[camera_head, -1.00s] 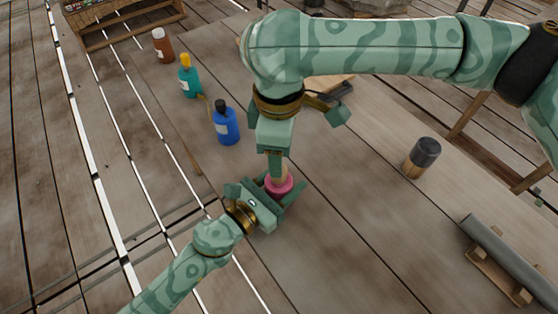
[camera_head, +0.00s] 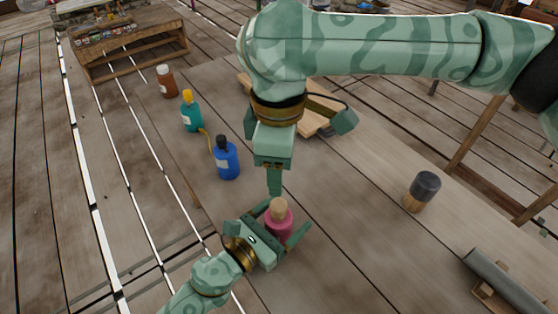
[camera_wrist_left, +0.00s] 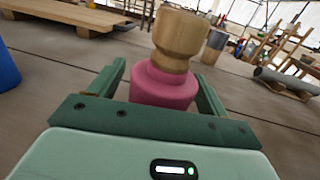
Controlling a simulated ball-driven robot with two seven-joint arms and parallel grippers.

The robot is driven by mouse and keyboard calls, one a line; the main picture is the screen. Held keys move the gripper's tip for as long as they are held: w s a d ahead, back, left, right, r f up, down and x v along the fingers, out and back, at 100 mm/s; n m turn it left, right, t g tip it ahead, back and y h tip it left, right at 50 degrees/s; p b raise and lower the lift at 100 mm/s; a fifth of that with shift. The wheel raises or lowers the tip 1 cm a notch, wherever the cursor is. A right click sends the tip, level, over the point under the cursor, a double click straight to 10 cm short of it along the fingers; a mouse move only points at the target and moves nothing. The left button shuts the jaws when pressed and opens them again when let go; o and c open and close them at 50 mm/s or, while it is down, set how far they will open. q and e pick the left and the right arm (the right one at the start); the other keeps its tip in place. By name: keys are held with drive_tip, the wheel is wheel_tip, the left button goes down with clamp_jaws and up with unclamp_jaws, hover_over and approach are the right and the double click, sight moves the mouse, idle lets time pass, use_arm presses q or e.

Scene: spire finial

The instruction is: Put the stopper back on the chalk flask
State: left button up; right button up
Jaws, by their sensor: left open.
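The pink flask (camera_head: 279,228) stands on the wooden table near the front. A pale wooden stopper (camera_head: 278,208) sits on its top. In the left wrist view the stopper (camera_wrist_left: 177,40) looks seated upright on the pink flask (camera_wrist_left: 163,88). My left gripper (camera_head: 284,216) is open, with one finger on each side of the flask; whether they touch it cannot be told. My right gripper (camera_head: 274,192) points down just behind and above the stopper in the head view. Its fingers show edge-on, so their opening is hidden. It does not show in the left wrist view.
A blue bottle (camera_head: 227,160), a teal bottle (camera_head: 191,112) and a brown bottle (camera_head: 166,82) stand to the left. A dark-topped wooden cylinder (camera_head: 424,190) and a grey roller on a stand (camera_head: 510,285) are at right. A wooden board (camera_head: 315,122) lies behind my right arm.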

drive_tip(key=f+b, duration=0.2)
drive_tip(key=f, duration=0.1)
drive_tip(key=f+b, duration=0.1)
drive_tip(key=f, duration=0.1)
drive_tip(key=shift+w+b, duration=0.3)
drive_tip(key=shift+b, duration=0.05)
use_arm(q)
drive_tip(key=v, duration=1.6)
drive_tip(key=shift+s+a, duration=0.15)
